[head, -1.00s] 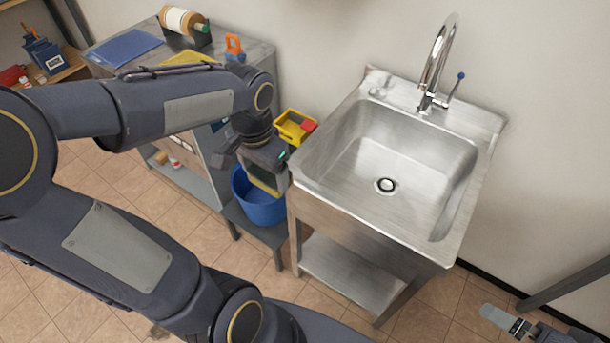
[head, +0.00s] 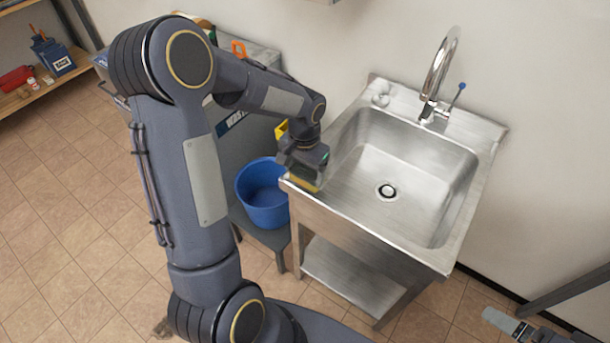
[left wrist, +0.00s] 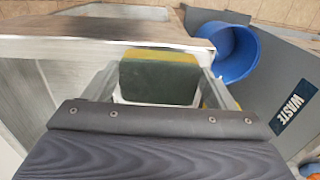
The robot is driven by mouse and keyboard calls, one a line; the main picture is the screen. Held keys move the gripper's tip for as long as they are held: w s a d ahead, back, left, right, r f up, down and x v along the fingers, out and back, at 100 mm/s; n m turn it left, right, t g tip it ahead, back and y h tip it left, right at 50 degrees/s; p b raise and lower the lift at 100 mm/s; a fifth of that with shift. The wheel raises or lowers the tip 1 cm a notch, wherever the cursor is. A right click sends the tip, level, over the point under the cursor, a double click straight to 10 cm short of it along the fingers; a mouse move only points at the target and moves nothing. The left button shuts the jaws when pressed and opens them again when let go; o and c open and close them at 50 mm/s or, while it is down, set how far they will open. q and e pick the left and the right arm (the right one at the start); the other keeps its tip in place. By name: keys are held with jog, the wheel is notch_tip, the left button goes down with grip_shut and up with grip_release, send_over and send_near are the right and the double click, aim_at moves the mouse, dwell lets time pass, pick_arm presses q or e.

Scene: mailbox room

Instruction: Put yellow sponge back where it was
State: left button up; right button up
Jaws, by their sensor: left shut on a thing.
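The yellow sponge (head: 303,183) is at the sink's left rim in the head view, mostly covered by my left gripper (head: 303,172). In the left wrist view the sponge (left wrist: 158,80) shows a dark green face with a yellow edge, between the two fingers of my left gripper (left wrist: 160,88). The gripper is shut on it. The steel sink (head: 345,210) has its left rim right by the sponge; I cannot tell whether they touch. My right gripper (head: 508,323) shows only partly at the lower right, away from the sink, and its opening is unclear.
A blue bucket (head: 262,196) stands on a low grey stand left of the sink. A yellow container (head: 281,130) is partly hidden behind my left arm. The tap (head: 437,75) rises at the sink's back. The basin is empty. A waste label (left wrist: 291,107) shows beside the bucket.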

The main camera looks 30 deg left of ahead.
aim_at(305, 174)
pick_arm(q)
notch_tip(305, 174, down, 3)
jog(key=shift+w+f, duration=0.15)
jog(key=shift+f, duration=0.05)
jog(key=o, duration=0.9)
notch_tip(305, 174, up, 11)
jog(key=shift+f, duration=0.1)
jog(key=s+d+r+n+t+h, duration=0.1)
jog(key=s+d+r+t+h, duration=0.15)
jog(key=s+r, duration=0.65)
jog(key=s+d+f+t, duration=0.1)
jog(key=s, duration=0.3)
jog(key=s+d+f+n+t+h, duration=0.1)
jog(key=s+d, duration=0.1)
jog(key=s, duration=0.1)
jog(key=s+d+f+t, duration=0.1)
jog(key=s+d, duration=0.1)
jog(key=s, duration=0.2)
jog(key=shift+s+n+b, duration=0.3)
jog(key=shift+s+n, duration=0.05)
jog(key=shift+n, duration=0.05)
